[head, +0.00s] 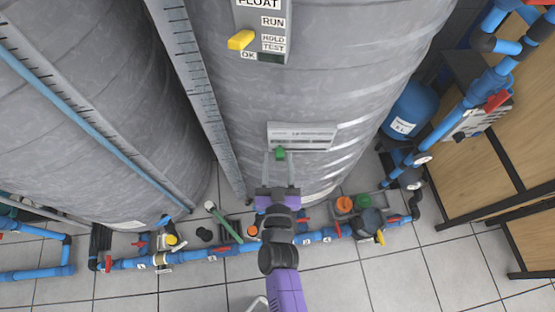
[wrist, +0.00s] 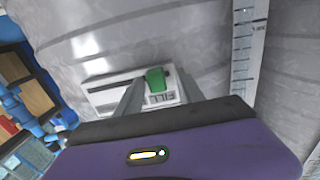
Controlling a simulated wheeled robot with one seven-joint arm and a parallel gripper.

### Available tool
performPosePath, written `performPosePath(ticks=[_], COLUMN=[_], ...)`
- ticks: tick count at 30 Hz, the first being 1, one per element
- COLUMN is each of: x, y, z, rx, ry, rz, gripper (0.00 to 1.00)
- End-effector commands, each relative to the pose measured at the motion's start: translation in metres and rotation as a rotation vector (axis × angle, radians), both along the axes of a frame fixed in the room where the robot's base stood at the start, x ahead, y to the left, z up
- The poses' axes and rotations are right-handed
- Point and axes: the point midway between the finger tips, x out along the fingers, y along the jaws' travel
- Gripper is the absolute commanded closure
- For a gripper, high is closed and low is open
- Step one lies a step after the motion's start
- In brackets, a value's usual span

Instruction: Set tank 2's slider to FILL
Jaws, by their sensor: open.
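A grey tank (head: 330,90) fills the middle of the head view; I cannot read a tank number on it. Low on its front is a white slider panel (head: 310,133) with a green knob (head: 280,154) at its left end in this view. In the wrist view the panel (wrist: 103,94) is seen from the other side, and the green knob (wrist: 156,79) stands beside the word FILL (wrist: 161,98). My gripper (head: 279,159) is open, with its fingers on either side of the knob. Whether either finger touches the knob is unclear.
A yellow lever (head: 241,40) sits by a RUN, HOLD and TEST label higher on the tank. A ruled gauge strip (head: 195,85) runs down the tank's left side. Blue pipes (head: 200,257) with valves cross the floor below. A wooden cabinet (head: 485,130) stands at the right.

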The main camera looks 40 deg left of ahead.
Motion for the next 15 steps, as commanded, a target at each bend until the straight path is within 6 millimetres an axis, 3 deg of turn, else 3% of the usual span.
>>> performPosePath(ticks=[15], x=[-0.051], y=[-0.042], z=[-0.002], rx=[-0.001], ry=[0.002], rz=[0.001], gripper=[0.55])
